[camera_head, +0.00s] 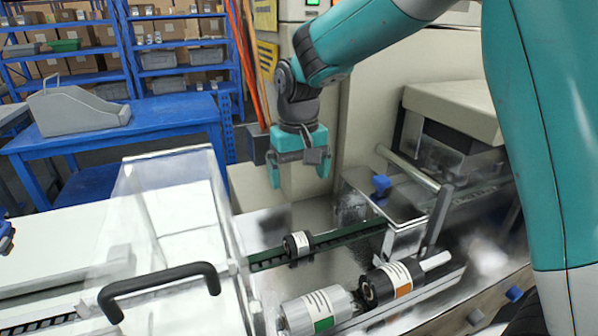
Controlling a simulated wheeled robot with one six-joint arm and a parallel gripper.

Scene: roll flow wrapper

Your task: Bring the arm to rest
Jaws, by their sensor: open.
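My arm, teal with dark joints, reaches in from the upper right. My gripper (299,179) hangs pointing down above the back of the machine's metal deck (300,214). Its two teal fingers are apart, with nothing between them. It is clear of the deck and of the rolls.
A small black roll (298,244) with a white label sits on the green conveyor strip. A silver roll (320,311) and a black roll (391,283) lie in front. A clear cover with a black handle (160,282) stands left. A beige housing (455,108) is behind right. A blue table (150,120) stands back left.

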